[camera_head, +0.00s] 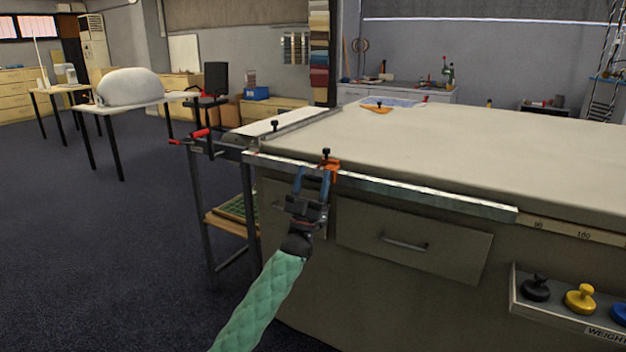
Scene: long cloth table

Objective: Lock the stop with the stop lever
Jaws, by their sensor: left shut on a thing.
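The long cloth table (480,150) stands at the right, with a pale metal rail (430,192) along its front edge. An orange stop (333,165) with a small black knob-like lever (326,153) sits on this rail near its left end. My left gripper (318,172) reaches up from below, its fingers at the stop's left and front side. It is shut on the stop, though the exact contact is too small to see. My right gripper is not in view.
Another rail with a black knob (275,125) runs along the table's left edge. An orange triangular piece (376,109) lies at the far edge. Drawers (410,246) and a shelf of coloured weights (580,298) are below the front edge. Floor at left is open.

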